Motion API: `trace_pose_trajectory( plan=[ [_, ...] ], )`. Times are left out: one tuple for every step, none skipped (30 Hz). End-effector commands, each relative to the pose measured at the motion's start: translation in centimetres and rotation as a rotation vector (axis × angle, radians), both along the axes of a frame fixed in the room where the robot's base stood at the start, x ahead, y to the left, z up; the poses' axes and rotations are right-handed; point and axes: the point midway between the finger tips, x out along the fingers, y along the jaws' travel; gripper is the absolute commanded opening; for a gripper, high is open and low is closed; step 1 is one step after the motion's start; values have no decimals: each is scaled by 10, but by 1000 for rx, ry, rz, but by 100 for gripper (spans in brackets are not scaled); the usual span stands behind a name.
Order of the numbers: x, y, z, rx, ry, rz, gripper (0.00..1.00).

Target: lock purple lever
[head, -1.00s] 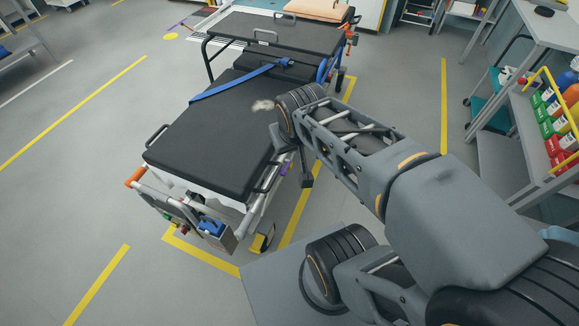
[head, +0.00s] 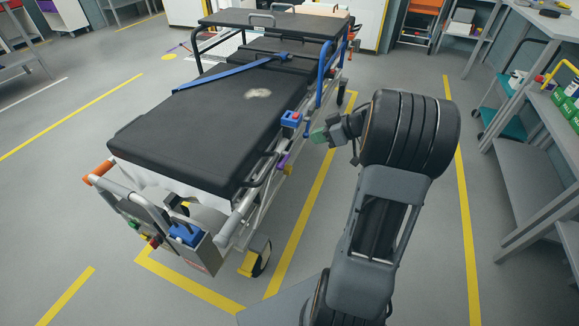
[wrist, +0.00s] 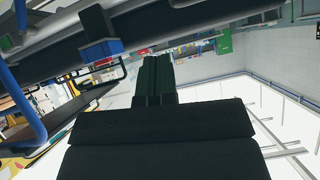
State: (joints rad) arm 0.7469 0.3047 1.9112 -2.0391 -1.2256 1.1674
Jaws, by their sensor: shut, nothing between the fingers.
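A small purple lever (head: 283,162) is on the near right side rail of the black-topped stretcher (head: 190,130), below the mattress edge. My gripper (head: 318,136) is to the right of the stretcher, higher in the picture than the lever and apart from it. Its fingers are shut with nothing between them. In the wrist view the closed fingers (wrist: 155,75) point at a pale open area, with the stretcher frame above and left. I cannot make out the purple lever in the wrist view.
A blue box with a red top (head: 291,119) is on the side rail near my gripper. A blue upright rail (head: 326,72) stands farther back. Grey shelving (head: 535,140) stands on the right.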

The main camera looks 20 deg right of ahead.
Motion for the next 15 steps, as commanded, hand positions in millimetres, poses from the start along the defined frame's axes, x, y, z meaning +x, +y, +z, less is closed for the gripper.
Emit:
trace_pose_trajectory(
  plan=[
    [-3, -1, -6, 9, 15, 10, 0],
    [-5, -2, -7, 13, 21, 14, 0],
    [-6, -2, -8, 16, 27, 19, 0],
    [-6, -2, -8, 18, 29, 22, 0],
    [-7, -2, -7, 18, 31, 22, 0],
    [-7, -2, -7, 19, 31, 23, 0],
    [-7, -1, -7, 18, 31, 24, 0],
    [-6, -1, -7, 17, 30, 23, 0],
    [-6, -1, -7, 17, 30, 23, 0],
    [-6, -1, -7, 17, 30, 22, 0],
    [-6, -1, -7, 17, 30, 22, 0],
    [-6, -1, -7, 17, 29, 23, 0],
    [-6, -1, -7, 17, 29, 23, 0],
    [-5, 0, -8, 17, 29, 23, 0],
    [-4, 1, -9, 17, 29, 23, 0]
  ],
)
